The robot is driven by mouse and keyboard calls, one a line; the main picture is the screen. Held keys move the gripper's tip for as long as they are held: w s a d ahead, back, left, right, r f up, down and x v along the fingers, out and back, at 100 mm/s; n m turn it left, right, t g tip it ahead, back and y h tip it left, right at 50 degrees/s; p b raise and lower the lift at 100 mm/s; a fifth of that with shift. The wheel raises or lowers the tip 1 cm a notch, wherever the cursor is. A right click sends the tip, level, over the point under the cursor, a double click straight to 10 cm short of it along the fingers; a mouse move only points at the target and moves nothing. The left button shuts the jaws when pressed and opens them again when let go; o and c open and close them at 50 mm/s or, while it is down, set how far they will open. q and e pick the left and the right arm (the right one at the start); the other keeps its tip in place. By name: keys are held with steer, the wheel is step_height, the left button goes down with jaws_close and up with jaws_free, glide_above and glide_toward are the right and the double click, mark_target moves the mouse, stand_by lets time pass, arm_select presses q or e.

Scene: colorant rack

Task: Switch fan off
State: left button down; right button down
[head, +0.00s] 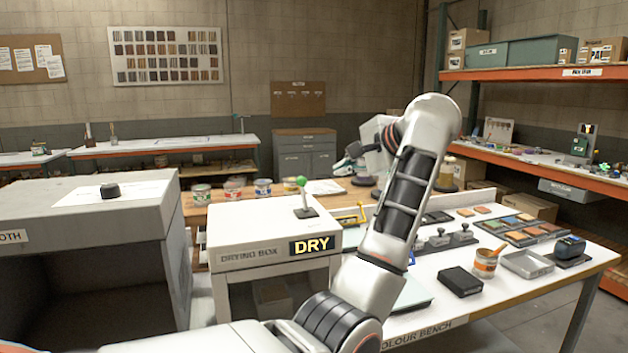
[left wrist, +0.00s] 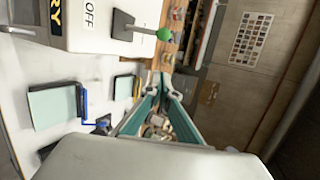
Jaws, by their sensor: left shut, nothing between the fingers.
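A lever with a green ball tip (head: 302,182) stands on a dark plate on top of the white drying box (head: 235,215), marked DRY. The left wrist view also shows the lever (left wrist: 163,34) near its top edge, with an OFF label (left wrist: 90,13) on the box beside it. I cannot tell which way the lever is set. My left gripper (head: 346,167) is beyond and to the right of the lever in the head view, apart from it. Its teal fingers (left wrist: 165,80) are shut and empty in the left wrist view. My right gripper is not in view.
A grey booth with a black knob (head: 110,190) stands at the left. The colour bench at the right holds a black box (head: 461,281), an orange pot (head: 486,262), a metal tray (head: 527,265) and colour pans (head: 522,229). Paint cans (head: 233,189) stand behind the drying box.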

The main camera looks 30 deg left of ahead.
mark_target(303, 194)
arm_select(q)
steer(key=shift+w+d, duration=0.1)
steer(key=shift+d, duration=0.15)
steer(key=a+f+p, duration=0.1)
steer(key=a, duration=0.1)
steer(key=a+f+p, duration=0.1)
steer(key=a, duration=0.2)
steer(key=w+a+f, duration=0.1)
steer(key=a+f, duration=0.1)
steer(key=a, duration=0.1)
steer(key=shift+w+a+p, duration=0.1)
steer(key=shift+a+p, duration=0.05)
steer(key=shift+p, duration=0.25)
steer(key=shift+s+a, duration=0.2)
steer(key=shift+s, duration=0.25)
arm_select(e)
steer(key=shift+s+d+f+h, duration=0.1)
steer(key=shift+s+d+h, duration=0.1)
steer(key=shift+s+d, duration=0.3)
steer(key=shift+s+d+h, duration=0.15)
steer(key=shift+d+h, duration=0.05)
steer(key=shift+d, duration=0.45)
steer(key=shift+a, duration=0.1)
